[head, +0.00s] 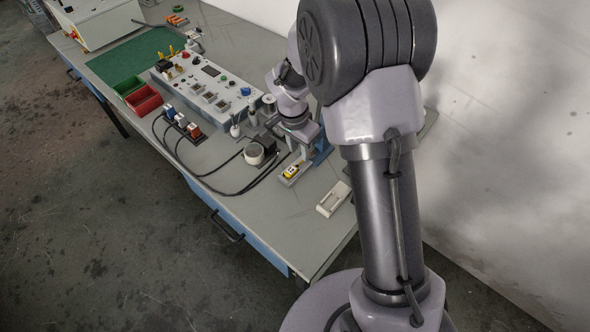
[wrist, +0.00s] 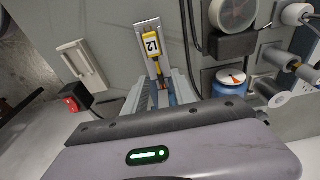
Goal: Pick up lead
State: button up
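The lead is a yellow plug with a white label reading L2 (wrist: 153,43), with a darker tip pointing toward my gripper. It lies on a small pale holder (wrist: 140,24) on the bench. In the head view the yellow lead (head: 291,171) sits at the near end of the bench, below my wrist. My gripper (wrist: 165,90) is open, its two fingers apart near the lead's tip end. The lead's body lies beyond the fingertips; I cannot tell whether the tip touches anything. In the head view my gripper (head: 300,152) is partly hidden.
A white tray-like block (head: 333,199) lies right of the lead. A round white-topped device (head: 255,154) and black cables (head: 215,188) are to the left. A control box (head: 208,85), red bin (head: 143,100) and green bin (head: 128,86) stand farther back.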

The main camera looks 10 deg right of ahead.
aim_at(301, 162)
jog(key=f, duration=0.2)
jog(key=f+b, duration=0.1)
jog(key=f, duration=0.1)
jog(key=shift+d+f+b, duration=0.2)
jog(key=shift+f+b, duration=0.05)
jog(key=shift+b, duration=0.05)
jog(key=shift+r, duration=0.15)
jog(key=shift+c, duration=0.4)
grip_shut()
